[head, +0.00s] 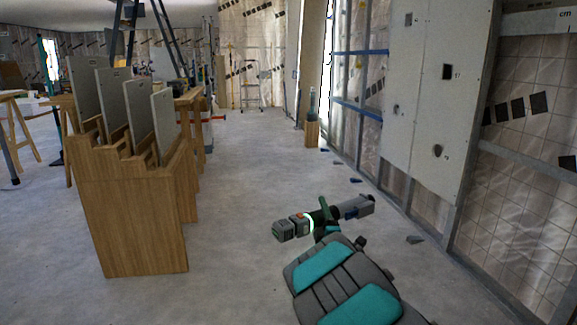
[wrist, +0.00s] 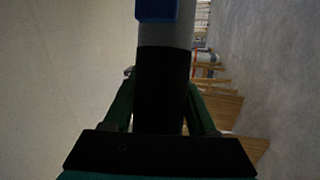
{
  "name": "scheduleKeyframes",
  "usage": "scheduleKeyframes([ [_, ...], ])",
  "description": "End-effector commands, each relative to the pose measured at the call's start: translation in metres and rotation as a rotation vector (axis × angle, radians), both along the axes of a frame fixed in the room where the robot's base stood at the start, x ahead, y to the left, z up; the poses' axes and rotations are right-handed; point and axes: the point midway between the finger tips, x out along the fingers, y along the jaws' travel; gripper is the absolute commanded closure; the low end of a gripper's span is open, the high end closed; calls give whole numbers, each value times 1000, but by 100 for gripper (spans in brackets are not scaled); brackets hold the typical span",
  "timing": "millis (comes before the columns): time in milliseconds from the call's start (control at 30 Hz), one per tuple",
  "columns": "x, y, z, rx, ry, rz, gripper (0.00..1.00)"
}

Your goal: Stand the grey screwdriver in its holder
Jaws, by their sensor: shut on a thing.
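My gripper (head: 324,211) is at the lower middle of the head view, with dark green fingers. It is shut on a grey tool with black and blue parts, which I take as the grey screwdriver (head: 359,207); it lies nearly level, above the floor. In the wrist view the screwdriver (wrist: 165,85) runs between the two green fingers, its blue part at the top edge. A small wooden block (head: 312,134) stands on the floor farther off, with a grey-teal upright thing (head: 312,104) on or in it. I cannot tell whether this block is the holder.
A wooden rack (head: 135,215) with several upright grey panels (head: 165,125) stands at the left. A panelled stud wall (head: 430,100) runs along the right. Small dark blue pieces (head: 355,181) lie on the floor beside it. The grey floor (head: 245,165) between is clear.

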Motion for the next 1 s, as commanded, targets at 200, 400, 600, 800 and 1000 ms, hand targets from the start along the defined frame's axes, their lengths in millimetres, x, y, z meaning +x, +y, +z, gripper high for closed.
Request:
scheduleKeyframes([
  [200,-11,-25,19,0,-8,-69,100],
  [400,-21,-44,28,2,-8,-122,100],
  [600,-24,-51,56,2,-8,-138,100],
  [800,-24,-51,93,3,-8,-139,100],
  [1000,-24,-50,130,1,-7,-137,100],
])
